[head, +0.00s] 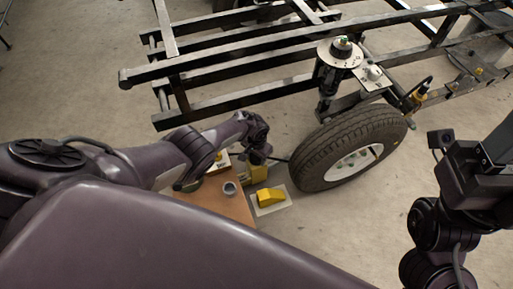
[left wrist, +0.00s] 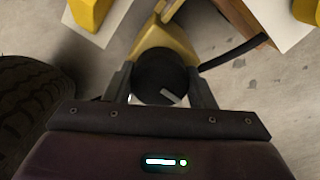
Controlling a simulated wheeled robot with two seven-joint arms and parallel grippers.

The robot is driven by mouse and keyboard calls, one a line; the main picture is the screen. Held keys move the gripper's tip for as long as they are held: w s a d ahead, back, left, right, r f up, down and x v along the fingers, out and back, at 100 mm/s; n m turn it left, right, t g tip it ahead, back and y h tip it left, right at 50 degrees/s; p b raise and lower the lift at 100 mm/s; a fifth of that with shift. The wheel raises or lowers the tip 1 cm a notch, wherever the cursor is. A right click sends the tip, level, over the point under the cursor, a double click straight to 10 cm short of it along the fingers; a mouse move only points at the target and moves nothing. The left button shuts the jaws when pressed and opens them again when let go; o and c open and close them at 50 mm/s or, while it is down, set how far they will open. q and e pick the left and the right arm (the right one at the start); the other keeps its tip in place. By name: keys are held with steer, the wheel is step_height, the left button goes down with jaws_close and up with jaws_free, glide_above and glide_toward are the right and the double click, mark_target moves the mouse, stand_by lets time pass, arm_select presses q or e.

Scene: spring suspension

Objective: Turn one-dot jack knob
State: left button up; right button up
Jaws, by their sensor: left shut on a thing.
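A round black knob (left wrist: 161,76) with a light pointer mark sits on top of a yellow jack (left wrist: 165,37) in the left wrist view. My left gripper (left wrist: 161,88) has one finger on each side of the knob and is shut on it. In the head view the left gripper (head: 258,155) is low beside the tyre, over the yellow jack (head: 257,173); the knob is hidden there. No dot marking can be made out. My right arm is at the right edge of the head view; its fingertips cannot be made out.
The wheel (head: 348,148) stands right of the jack, under the black frame (head: 250,62). A wooden table (head: 222,204) holds a grey cup (head: 229,188). Open floor lies toward the right.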

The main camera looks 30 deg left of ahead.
arm_select(q)
steer(key=shift+n, duration=0.6)
steer(key=o, duration=1)
